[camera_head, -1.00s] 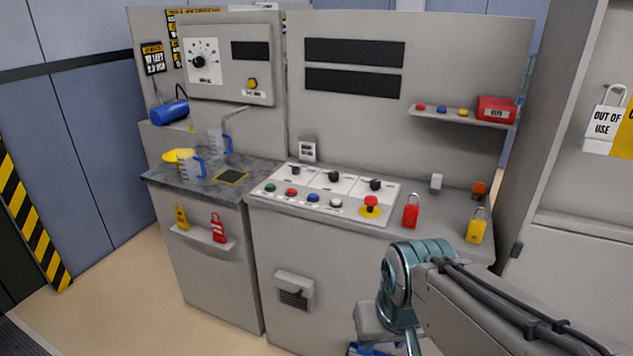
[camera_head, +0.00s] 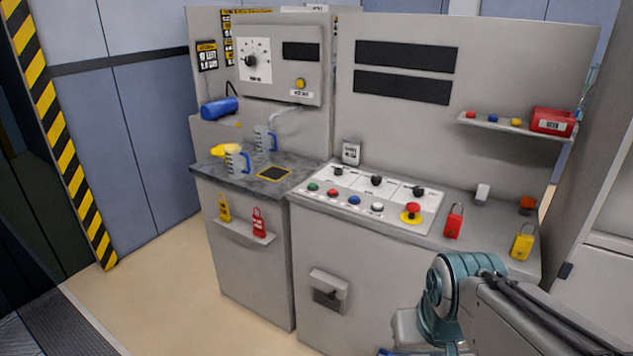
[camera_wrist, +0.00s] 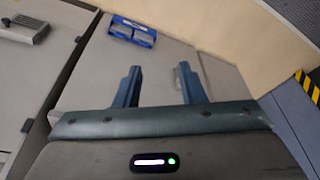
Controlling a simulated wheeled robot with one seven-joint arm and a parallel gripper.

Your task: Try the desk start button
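The sloped white control panel (camera_head: 385,200) on the desk carries a row of small buttons. A green button (camera_head: 313,187) is at the left end, then a red one (camera_head: 332,191), a blue one (camera_head: 354,200) and a white one (camera_head: 377,208). A red mushroom button (camera_head: 411,209) on a yellow base is at the right. The labels are too small to read, so I cannot tell which is the start button. My gripper (camera_wrist: 158,85) is open and empty in the wrist view, apart from the panel. It is outside the head view, where only my arm shows at lower right.
A shelf (camera_head: 490,125) hangs above. The wrist view shows a blue object (camera_wrist: 132,31). Open floor lies left of the cabinets.

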